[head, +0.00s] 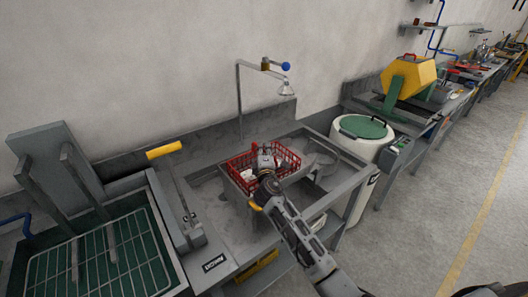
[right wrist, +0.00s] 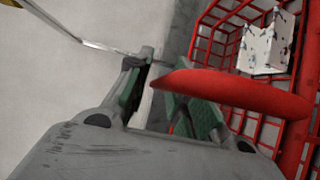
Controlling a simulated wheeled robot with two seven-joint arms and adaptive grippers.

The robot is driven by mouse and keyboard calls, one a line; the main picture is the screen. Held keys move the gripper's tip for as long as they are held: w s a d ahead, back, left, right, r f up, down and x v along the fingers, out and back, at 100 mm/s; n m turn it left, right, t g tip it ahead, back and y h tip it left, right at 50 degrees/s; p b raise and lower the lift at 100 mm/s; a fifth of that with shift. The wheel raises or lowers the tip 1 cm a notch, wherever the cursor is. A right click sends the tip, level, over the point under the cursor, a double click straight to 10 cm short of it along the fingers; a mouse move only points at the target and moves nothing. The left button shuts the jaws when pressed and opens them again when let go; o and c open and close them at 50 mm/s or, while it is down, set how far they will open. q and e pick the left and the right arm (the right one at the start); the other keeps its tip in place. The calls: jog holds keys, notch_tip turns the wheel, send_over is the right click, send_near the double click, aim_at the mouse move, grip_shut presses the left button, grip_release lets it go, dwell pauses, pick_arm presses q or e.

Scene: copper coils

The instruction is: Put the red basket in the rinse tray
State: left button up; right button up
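The red basket (head: 240,172) is a wire-mesh basket in the wash bench, below the shower head. A pale block (right wrist: 268,48) with dark specks lies in it, in the right wrist view. My right gripper (head: 266,165) is over the basket and hides part of it. In the right wrist view, its green-padded fingers (right wrist: 160,95) stand apart, and a thick red bar of the basket (right wrist: 245,95) crosses in front of one finger. A firm hold is not visible. A grey basin (head: 238,222) surrounds the basket; I cannot tell which part is the rinse tray. My left gripper is out of view.
A shower pipe with a blue knob (head: 287,66) rises behind the basin. A white drum with a green lid (head: 364,127) stands at right. A green-lined tray with a wire grid (head: 130,247) is at left. Open floor lies at right.

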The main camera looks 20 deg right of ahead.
jog(key=shift+r, duration=0.15)
dwell(0.4)
jog(key=shift+b+v, duration=0.55)
jog(key=shift+v, duration=5.45)
